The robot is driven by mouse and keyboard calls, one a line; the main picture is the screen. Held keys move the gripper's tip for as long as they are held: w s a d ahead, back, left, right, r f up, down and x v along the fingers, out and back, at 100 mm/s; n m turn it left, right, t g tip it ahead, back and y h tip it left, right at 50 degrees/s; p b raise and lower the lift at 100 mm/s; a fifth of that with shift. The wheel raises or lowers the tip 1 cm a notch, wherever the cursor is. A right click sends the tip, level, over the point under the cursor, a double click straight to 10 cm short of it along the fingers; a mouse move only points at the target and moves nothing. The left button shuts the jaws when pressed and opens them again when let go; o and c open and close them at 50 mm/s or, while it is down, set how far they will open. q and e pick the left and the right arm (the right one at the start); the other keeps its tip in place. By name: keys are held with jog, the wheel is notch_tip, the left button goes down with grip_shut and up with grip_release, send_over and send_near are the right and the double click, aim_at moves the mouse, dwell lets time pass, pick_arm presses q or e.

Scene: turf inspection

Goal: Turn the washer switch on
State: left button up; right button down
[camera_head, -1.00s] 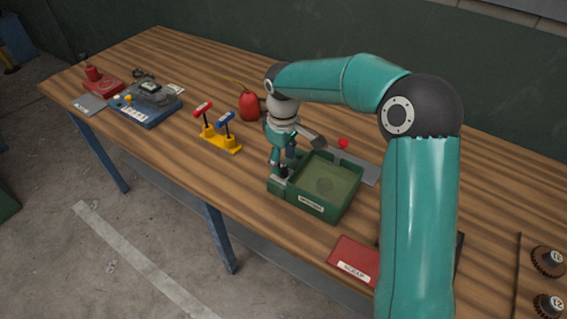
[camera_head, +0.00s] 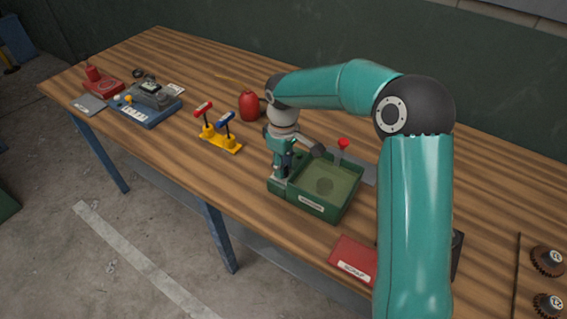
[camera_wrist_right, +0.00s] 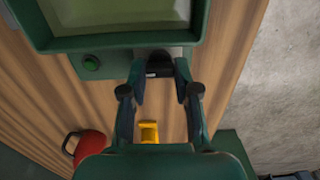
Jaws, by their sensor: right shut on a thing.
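The washer (camera_head: 319,205) is a green open box with a label on its front, standing on the wooden bench. Its top rim (camera_wrist_right: 122,43) fills the upper part of the wrist view. A small dark switch (camera_wrist_right: 158,69) on a grey plate sits at the washer's side, between my fingertips. My right gripper (camera_head: 279,178) reaches down at the washer's left side; in the wrist view (camera_wrist_right: 159,84) its two fingers are closed in on the switch. Which way the switch is set cannot be told. My left gripper is not in view.
A yellow stand (camera_head: 221,140) with red and blue levers and a red rounded object (camera_head: 249,107) are close on the left. A red-knobbed post (camera_head: 342,145) stands behind the washer. A red labelled box (camera_head: 355,262) is in front.

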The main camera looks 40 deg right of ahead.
jog(key=shift+m, duration=0.4)
jog(key=m+b, duration=0.1)
jog(key=m, duration=0.2)
jog(key=shift+w+m+b, duration=0.1)
jog(key=shift+m+b, duration=0.2)
jog(key=shift+m, duration=0.1)
jog(key=m+b, duration=0.1)
jog(key=m, duration=0.3)
jog(key=m+b, duration=0.1)
jog(key=m, duration=0.8)
jog(key=shift+r+b, duration=0.1)
jog(key=shift+b, duration=0.3)
jog(key=c, duration=0.8)
grip_release()
jog(key=shift+c, duration=0.2)
